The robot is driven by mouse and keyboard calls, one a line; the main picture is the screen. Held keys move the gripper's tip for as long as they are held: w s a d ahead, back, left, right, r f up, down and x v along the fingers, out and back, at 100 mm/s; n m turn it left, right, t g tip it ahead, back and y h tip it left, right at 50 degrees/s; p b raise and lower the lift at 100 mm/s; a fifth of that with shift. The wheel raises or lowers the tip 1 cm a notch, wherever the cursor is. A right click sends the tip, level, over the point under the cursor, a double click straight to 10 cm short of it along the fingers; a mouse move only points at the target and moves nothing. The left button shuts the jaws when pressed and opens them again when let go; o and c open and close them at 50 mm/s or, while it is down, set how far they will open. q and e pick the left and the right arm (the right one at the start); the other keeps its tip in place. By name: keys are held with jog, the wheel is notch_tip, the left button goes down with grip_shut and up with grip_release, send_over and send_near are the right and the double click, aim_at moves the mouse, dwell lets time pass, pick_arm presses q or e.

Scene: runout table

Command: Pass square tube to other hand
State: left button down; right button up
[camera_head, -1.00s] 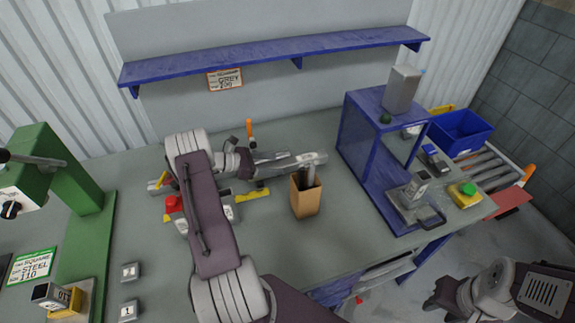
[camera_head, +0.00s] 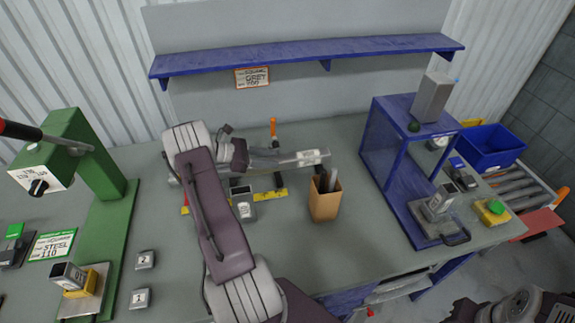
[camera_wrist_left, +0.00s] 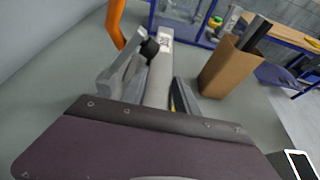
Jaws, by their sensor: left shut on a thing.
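The square tube (camera_head: 300,159) is a long grey bar with a pale label near its right end. It lies roughly level, pointing right, over the back middle of the bench. My left gripper (camera_head: 241,158) is shut on its left part; the fingers are mostly hidden by my wrist. In the left wrist view the tube (camera_wrist_left: 158,75) runs straight away from the gripper, label at the far end. I cannot tell if it touches the fixture below. My right gripper (camera_head: 466,311) shows only partly at the bottom right edge, away from the tube; its jaws are unclear.
A brown carton (camera_head: 325,203) holding dark pieces stands just in front of the tube's right end. A clamp with an orange handle (camera_head: 273,128) is behind the tube. A blue frame stand (camera_head: 392,165) is to the right, a green press (camera_head: 108,190) to the left.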

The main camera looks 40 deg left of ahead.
pick_arm(q)
jog(key=v, duration=0.7)
jog(key=shift+w+d+r, duration=0.1)
jog(key=shift+r, duration=0.15)
